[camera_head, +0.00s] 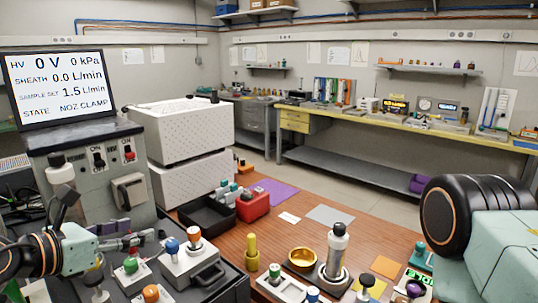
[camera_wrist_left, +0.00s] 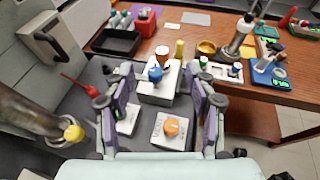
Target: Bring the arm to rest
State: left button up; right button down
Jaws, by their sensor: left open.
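My left gripper (camera_head: 138,236) is at the lower left of the head view, over the dark bench by the grey instrument (camera_head: 90,175). In the left wrist view its two purple-grey fingers (camera_wrist_left: 160,85) stand wide apart, with nothing held between them. Beyond and below them is a white box with blue and orange knobs (camera_wrist_left: 158,85), and a white plate with an orange knob (camera_wrist_left: 172,128) lies nearer. I cannot tell whether a finger touches the box. Of my right arm, only black and pale green links show at the right; its gripper is out of view.
The instrument's screen (camera_head: 56,85) reads 0 V and NOZ CLAMP. A black tray (camera_head: 205,215), red block (camera_head: 253,206), yellow post (camera_head: 252,255), brass bowl (camera_head: 302,257) and metal cylinder (camera_head: 337,250) stand on the wooden table. A red-handled tool (camera_wrist_left: 78,88) lies left of the fingers.

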pick_arm(q)
jog(key=s+d+f+m+g, duration=0.35)
jog(key=s+f, duration=0.25)
jog(key=f, duration=0.2)
jog(key=s+d+f+m+g, duration=0.2)
jog(key=s+f+m+g, duration=0.35)
jog(key=f, duration=0.25)
jog(key=s+a+f+m+g+y+b, duration=0.1)
jog(key=s+a+f+m+g+y, duration=0.1)
jog(key=s+a+f+m+y, duration=0.35)
jog(key=s+a+f+m+g+y+b, duration=0.1)
jog(key=s+a+f+m+g+y, duration=0.15)
jog(key=s+f+m, duration=0.55)
jog(key=s+d+f+m+h+b, duration=0.1)
jog(key=s+d+f+m, duration=0.5)
jog(key=s+f+m, duration=0.1)
jog(key=shift+s+f+m+t+h, duration=0.15)
jog(key=shift+s+m+t+h, duration=0.25)
jog(key=shift+s, duration=0.5)
pick_arm(e)
jog(key=f, duration=0.3)
jog(key=shift+s, duration=0.25)
jog(key=shift+a, duration=0.1)
